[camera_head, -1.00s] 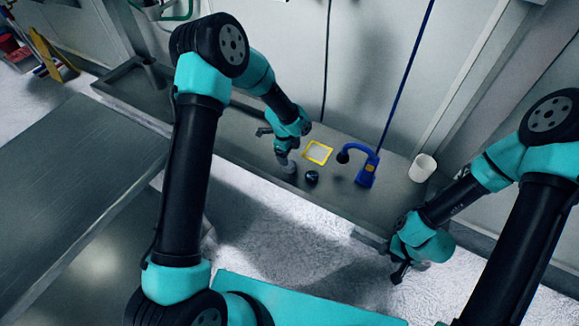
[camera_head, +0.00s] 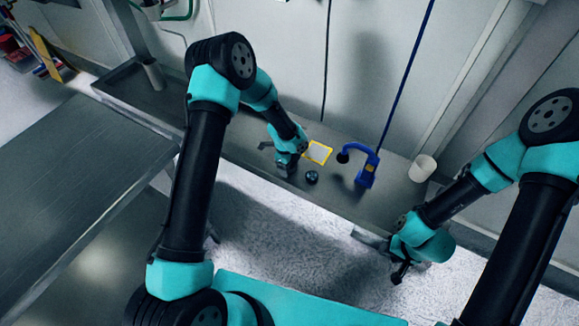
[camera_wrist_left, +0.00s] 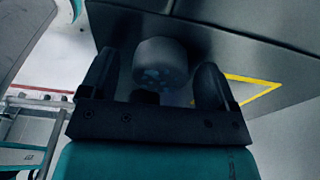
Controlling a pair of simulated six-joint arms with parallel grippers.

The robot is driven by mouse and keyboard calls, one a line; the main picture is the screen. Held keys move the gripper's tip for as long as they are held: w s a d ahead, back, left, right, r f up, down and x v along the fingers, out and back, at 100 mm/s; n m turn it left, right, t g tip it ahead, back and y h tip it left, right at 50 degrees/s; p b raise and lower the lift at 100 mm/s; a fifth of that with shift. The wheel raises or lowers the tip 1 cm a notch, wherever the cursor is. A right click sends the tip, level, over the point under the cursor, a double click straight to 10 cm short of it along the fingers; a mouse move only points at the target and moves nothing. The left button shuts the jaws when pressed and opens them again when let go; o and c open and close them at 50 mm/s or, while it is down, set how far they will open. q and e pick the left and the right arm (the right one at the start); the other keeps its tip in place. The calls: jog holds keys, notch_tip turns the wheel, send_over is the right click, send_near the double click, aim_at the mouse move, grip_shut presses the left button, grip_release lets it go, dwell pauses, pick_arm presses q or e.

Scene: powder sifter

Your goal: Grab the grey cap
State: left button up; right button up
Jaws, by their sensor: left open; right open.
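The small dark grey round cap (camera_head: 311,177) stands on the grey shelf, just right of my left gripper (camera_head: 292,166) in the head view. In the left wrist view the cap (camera_wrist_left: 160,63) shows as a short grey cylinder with bluish marks. It lies ahead of and between the spread fingers of my left gripper (camera_wrist_left: 154,85). I cannot tell whether a finger touches it. My right gripper (camera_head: 398,275) is open and empty, low over the floor side at the right, far from the cap.
A yellow-edged square (camera_head: 319,152) lies behind the cap, and its edge shows in the left wrist view (camera_wrist_left: 262,82). A blue curved-neck device (camera_head: 365,171) and a white cup (camera_head: 422,168) stand further right on the shelf (camera_head: 340,193). The wall is close behind.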

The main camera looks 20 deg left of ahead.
pick_arm(q)
jog(key=shift+c, duration=0.3)
jog(key=c, duration=0.9)
jog(key=shift+c, duration=0.2)
jog(key=shift+r, duration=0.55)
notch_tip(320, 180, up, 2)
jog(key=shift+s+r, duration=0.1)
jog(key=shift+r, duration=0.15)
jog(key=s, duration=0.2)
jog(key=s+d, duration=0.1)
jog(key=s, duration=0.2)
jog(key=shift+s+d+r, duration=0.15)
jog(key=shift+s+d, duration=0.15)
jog(key=s+d+r, duration=0.1)
jog(key=s+d, duration=0.2)
jog(key=s, duration=0.6)
jog(key=shift+s, duration=0.3)
